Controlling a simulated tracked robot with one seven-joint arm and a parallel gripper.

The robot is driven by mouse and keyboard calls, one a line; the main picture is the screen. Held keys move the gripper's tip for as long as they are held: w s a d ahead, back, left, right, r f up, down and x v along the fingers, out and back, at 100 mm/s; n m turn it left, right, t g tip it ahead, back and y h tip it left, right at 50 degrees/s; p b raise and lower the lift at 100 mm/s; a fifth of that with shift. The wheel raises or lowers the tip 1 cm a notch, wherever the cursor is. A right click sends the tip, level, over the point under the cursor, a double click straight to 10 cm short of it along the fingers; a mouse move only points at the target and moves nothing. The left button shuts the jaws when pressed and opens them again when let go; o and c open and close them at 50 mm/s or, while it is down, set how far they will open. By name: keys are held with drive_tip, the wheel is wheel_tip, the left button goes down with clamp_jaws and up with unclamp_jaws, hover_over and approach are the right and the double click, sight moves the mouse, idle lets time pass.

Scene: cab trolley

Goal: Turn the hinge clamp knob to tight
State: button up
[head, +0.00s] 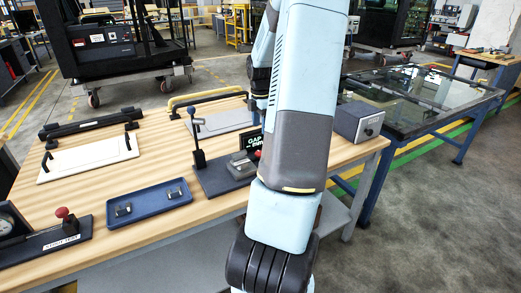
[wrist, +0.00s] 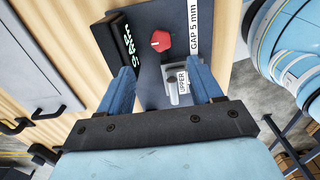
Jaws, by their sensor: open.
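The knob is beyond the fingertips, near the middle of the gap. A grey metal piece (wrist: 183,72) with a tag reading "UPPER" lies under the fingers.
A black display with green text (wrist: 128,42) stands left of the knob. A "GAP 5 mm" label (wrist: 193,20) is at right. On the bench, a lever post (head: 197,150), a blue tray (head: 148,203) and a grey box (head: 358,121) stand around the fixture.

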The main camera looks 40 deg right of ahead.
wheel_tip(320, 180, down, 11)
drive_tip(key=shift+f, duration=0.2)
idle(0.4)
drive_tip(key=c, duration=1.1)
drive_tip(key=shift+o, duration=0.2)
